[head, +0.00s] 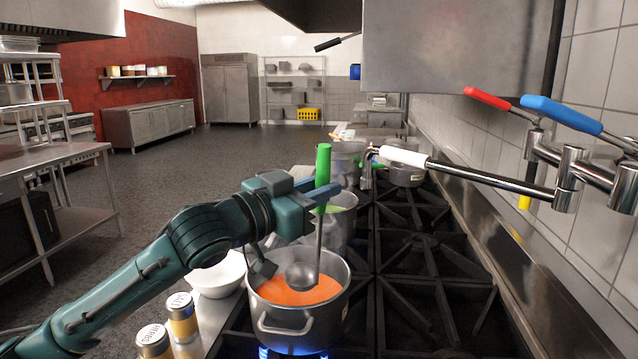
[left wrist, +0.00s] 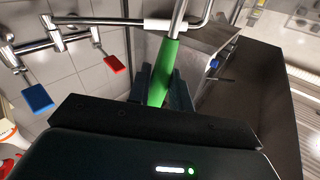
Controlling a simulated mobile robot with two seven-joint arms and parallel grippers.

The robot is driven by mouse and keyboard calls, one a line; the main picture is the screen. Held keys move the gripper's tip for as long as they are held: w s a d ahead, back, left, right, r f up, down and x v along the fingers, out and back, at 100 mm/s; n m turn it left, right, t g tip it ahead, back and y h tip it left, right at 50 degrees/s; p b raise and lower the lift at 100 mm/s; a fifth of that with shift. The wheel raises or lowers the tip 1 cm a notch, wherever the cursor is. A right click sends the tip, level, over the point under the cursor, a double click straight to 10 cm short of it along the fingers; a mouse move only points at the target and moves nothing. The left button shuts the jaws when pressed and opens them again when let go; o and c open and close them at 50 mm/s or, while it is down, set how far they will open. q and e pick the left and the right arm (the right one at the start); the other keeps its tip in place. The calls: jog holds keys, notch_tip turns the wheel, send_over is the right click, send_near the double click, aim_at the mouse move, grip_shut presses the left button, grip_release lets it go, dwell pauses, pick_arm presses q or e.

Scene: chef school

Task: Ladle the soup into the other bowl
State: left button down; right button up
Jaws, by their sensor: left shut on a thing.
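My left gripper (head: 321,191) is shut on the green handle of the ladle (head: 323,165). The green handle also shows between the fingers in the left wrist view (left wrist: 165,72). The ladle hangs upright, and its metal bowl is at the surface of the orange soup (head: 290,293); I cannot tell how deep it dips. The soup is in a metal pot (head: 290,318) on the stove, with a blue flame under it. A white bowl (head: 218,276) stands left of the pot, partly hidden behind my left arm. My right gripper is not in view.
Two shakers (head: 182,316) stand at the front left of the counter. A second pot (head: 338,222) stands just behind the soup pot. A jointed metal faucet (head: 500,180) reaches over the stove from the right wall. The right burners (head: 430,260) are bare.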

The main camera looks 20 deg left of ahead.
pick_arm(q)
jog(key=f+b, duration=0.1)
jog(key=f, duration=0.1)
jog(key=f+b, duration=0.1)
jog(key=shift+w+a+f, duration=0.2)
jog(key=shift+f, duration=0.2)
jog(key=f, duration=0.1)
jog(key=f+b, duration=0.2)
jog(key=shift+w+a+f, duration=0.2)
jog(key=shift+a+f, duration=0.05)
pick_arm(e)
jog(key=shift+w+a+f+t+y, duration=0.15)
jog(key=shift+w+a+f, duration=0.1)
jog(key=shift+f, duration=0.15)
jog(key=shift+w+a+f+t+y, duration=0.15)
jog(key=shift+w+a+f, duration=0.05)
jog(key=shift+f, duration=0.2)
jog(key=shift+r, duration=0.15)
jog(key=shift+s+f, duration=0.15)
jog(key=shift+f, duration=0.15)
